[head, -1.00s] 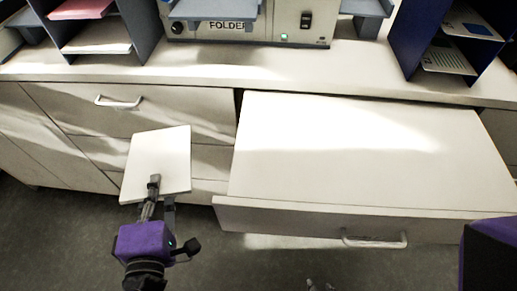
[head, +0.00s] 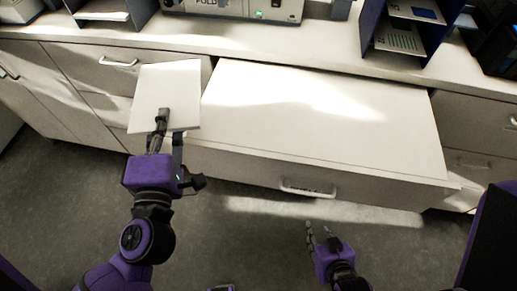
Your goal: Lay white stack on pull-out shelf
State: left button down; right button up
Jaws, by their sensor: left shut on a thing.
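The white stack (head: 168,88) is a flat pad of paper, held out in front of the cabinet at left. My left gripper (head: 164,130) is shut on its near edge, one finger showing on top. The pull-out shelf (head: 320,115) is drawn out from the cabinet to the right of the stack. Its top is bare. The stack's right edge is close to the shelf's left edge in the picture; I cannot tell the height between them. My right gripper (head: 319,236) is low in front of the shelf, apart from it, with its fingers seeming spread and nothing between them.
The counter (head: 300,42) behind carries a folder machine (head: 235,8) and a dark blue paper rack (head: 400,35) with sheets. The shelf's front has a handle (head: 307,188). A drawer handle (head: 118,62) is left of the stack.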

aim_at(246, 121)
jog(key=k+l+u, duration=0.15)
jog(key=k+l, duration=0.6)
jog(key=l, duration=0.1)
